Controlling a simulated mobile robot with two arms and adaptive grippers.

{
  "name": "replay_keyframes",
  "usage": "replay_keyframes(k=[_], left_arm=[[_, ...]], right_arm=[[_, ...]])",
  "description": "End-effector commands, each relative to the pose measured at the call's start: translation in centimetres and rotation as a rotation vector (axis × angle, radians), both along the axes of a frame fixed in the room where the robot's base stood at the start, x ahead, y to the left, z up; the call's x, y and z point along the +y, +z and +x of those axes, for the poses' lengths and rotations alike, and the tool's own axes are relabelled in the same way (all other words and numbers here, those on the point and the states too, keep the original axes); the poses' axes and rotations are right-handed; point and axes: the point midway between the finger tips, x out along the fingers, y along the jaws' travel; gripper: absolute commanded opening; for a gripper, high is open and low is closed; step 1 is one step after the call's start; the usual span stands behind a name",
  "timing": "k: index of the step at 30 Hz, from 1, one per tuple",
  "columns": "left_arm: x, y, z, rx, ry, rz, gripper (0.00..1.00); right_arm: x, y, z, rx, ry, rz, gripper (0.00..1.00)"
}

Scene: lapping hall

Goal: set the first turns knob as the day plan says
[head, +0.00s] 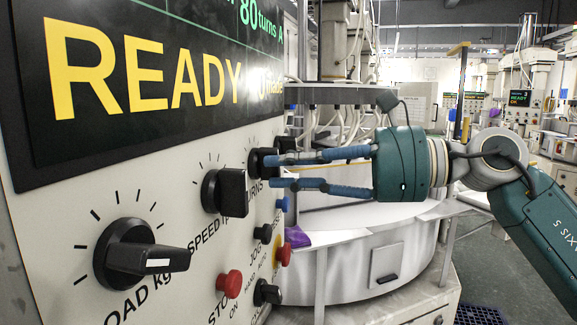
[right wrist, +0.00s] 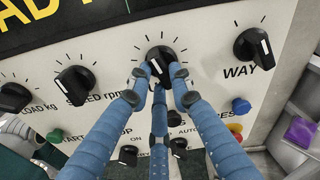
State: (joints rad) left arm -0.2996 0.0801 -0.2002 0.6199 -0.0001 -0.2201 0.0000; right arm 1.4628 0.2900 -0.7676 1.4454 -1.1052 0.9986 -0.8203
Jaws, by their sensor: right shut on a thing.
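The turns knob (head: 257,161) is a black bar knob on the pale machine panel, with part of the label "TURNS" visible below it in the head view. In the right wrist view the knob (right wrist: 159,58) sits inside a ring of tick marks, with a white mark on its bar. My right gripper (head: 272,172) has its blue fingers on the knob from both sides. In the wrist view the gripper (right wrist: 160,75) covers the label below the knob. The display (head: 150,70) reads "READY" in yellow, with "80 turns A" partly cut off above. My left gripper is out of view.
The speed knob (head: 224,191) and load knob (head: 140,256) are left of the turns knob. The way knob (right wrist: 253,48) is to its right. Below are a red button (head: 230,284), several small switches and a blue button (right wrist: 240,106). A round machine table (head: 385,240) stands behind.

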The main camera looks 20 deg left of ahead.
Motion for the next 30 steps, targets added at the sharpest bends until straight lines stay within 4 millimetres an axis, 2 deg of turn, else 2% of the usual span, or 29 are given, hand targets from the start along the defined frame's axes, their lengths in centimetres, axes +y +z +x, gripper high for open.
replay_keyframes(k=[18, 19, 21, 22, 30], left_arm=[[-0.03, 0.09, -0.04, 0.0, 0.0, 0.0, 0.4], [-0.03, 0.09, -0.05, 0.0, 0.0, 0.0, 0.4], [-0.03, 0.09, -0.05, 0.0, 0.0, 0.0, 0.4], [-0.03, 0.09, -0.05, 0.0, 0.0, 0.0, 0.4], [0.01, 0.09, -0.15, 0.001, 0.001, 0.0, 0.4]], right_arm=[[0.0, -0.04, -0.01, 0.044, 0.0, -0.004, 0.0], [0.0, -0.04, -0.01, 0.044, 0.0, -0.004, 0.22], [0.0, -0.04, -0.01, 0.044, 0.0, -0.004, 0.36], [0.0, -0.03, -0.01, 0.044, 0.0, -0.004, 0.4], [-0.05, 0.01, 0.0, 0.043, 0.0, -0.003, 0.4]])
